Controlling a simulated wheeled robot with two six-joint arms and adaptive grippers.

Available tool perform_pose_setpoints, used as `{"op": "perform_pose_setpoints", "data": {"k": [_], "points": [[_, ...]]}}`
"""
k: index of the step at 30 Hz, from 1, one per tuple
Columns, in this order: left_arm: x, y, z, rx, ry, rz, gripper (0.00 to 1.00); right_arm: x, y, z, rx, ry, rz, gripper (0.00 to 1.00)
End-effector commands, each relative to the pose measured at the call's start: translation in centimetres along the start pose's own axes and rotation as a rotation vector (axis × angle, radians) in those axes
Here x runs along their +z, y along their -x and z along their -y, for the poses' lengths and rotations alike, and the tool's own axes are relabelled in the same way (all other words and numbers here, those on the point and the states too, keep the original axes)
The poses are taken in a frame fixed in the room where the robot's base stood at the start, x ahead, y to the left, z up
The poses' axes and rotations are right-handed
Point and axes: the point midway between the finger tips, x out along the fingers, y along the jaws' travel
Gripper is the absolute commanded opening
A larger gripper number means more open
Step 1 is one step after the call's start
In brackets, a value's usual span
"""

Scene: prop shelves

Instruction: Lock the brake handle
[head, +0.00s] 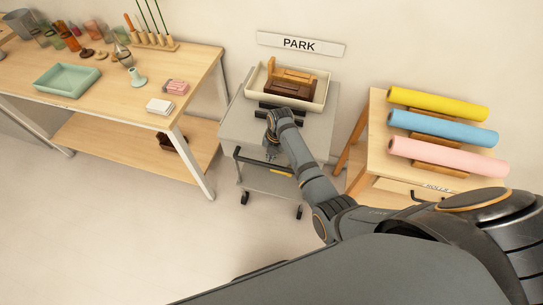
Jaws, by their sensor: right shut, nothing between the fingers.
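A grey cart (236,122) stands against the wall under a PARK sign, with a dark push bar (250,162) along its front. A small yellow piece (281,172) shows low at the cart's front, partly hidden by my right arm; it may be the brake handle, but I cannot tell its position. My right gripper (271,155) points down at the cart's front edge, close to the bar and just above and left of the yellow piece. It is shut and empty. I cannot tell whether it touches anything. My left gripper is out of view.
The cart carries a cream tray (254,80) of brown wooden pieces. A wooden table (120,99) with props stands at left. A wooden stand (377,140) with yellow, blue and pink rolls stands close at right. The floor in front at left is clear.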

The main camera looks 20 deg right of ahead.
Motion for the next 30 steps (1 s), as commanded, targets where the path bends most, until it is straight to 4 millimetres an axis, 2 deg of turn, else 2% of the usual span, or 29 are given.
{"op": "perform_pose_setpoints", "data": {"k": [1, 6, 13, 20, 27, 30], "points": [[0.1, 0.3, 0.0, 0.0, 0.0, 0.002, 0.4, 0.1, 1.5, -0.2, 0.002, 0.0, 0.003, 0.0], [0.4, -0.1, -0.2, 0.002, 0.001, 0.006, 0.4, 0.1, 5.4, -0.6, 0.003, 0.0, 0.004, 0.0], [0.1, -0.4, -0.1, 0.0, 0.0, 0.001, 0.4, 0.1, 9.0, -0.9, 0.002, 0.0, 0.002, 0.0], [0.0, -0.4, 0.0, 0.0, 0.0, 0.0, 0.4, 0.0, 10.0, -1.0, 0.0, 0.0, 0.0, 0.0], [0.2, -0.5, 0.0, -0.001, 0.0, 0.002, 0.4, 0.0, 9.9, -0.9, 0.0, -0.004, 0.001, 0.0], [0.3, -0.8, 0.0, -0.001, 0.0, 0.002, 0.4, 0.0, 9.2, -0.3, -0.003, -0.073, 0.017, 0.0]]}}
